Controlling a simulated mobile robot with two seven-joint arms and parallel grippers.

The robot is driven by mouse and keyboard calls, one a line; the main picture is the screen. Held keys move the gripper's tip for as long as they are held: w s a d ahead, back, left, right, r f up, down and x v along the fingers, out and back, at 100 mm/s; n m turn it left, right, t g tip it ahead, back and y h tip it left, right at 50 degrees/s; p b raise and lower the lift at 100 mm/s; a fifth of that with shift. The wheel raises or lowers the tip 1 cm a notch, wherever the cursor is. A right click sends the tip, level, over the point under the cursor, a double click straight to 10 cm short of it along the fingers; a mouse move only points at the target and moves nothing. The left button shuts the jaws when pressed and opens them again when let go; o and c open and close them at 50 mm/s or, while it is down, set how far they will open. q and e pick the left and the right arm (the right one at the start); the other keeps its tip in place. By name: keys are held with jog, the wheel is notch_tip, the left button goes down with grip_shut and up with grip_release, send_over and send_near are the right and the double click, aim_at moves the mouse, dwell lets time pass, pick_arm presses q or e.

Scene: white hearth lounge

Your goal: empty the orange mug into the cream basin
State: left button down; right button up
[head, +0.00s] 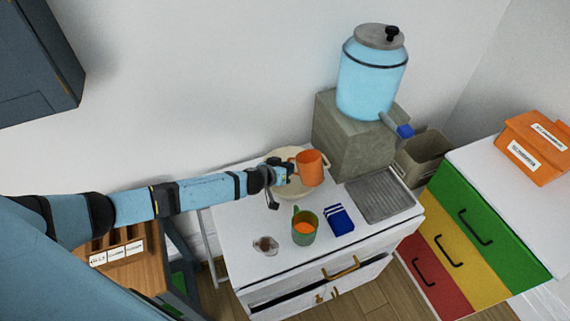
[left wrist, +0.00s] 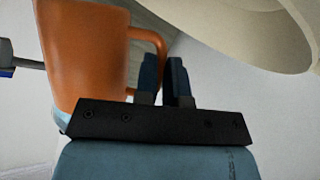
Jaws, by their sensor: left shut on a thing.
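The orange mug (head: 311,168) is held over the cream basin (head: 284,155) on the white counter. It looks roughly upright in the head view, and I cannot see inside it. My left gripper (head: 288,172) comes in from the left and is shut on the mug's handle. In the left wrist view, the mug (left wrist: 88,50) fills the left side, with its handle at the gripper's fingers (left wrist: 164,82). Part of the basin (left wrist: 260,35) shows at the upper right there. The mug and gripper hide part of the basin in the head view. My right gripper is not in view.
A ribbed metal drainer (head: 380,196) lies right. A blue dispenser (head: 371,80) stands on a stone block (head: 347,140) behind.

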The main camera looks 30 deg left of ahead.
pick_arm(q)
jog(key=d+n+h+b, duration=0.1)
jog(key=n, duration=0.1)
jog(key=d+f+n+g+h+b, duration=0.1)
jog(key=n+h, duration=0.1)
jog(key=s+d+n+g+h+b, duration=0.1)
jog(key=n+h+b, duration=0.1)
jog(key=shift+d+f, duration=0.25)
dwell(1.4)
jog(key=shift+d+r+h, duration=0.1)
jog(key=shift+h, duration=0.4)
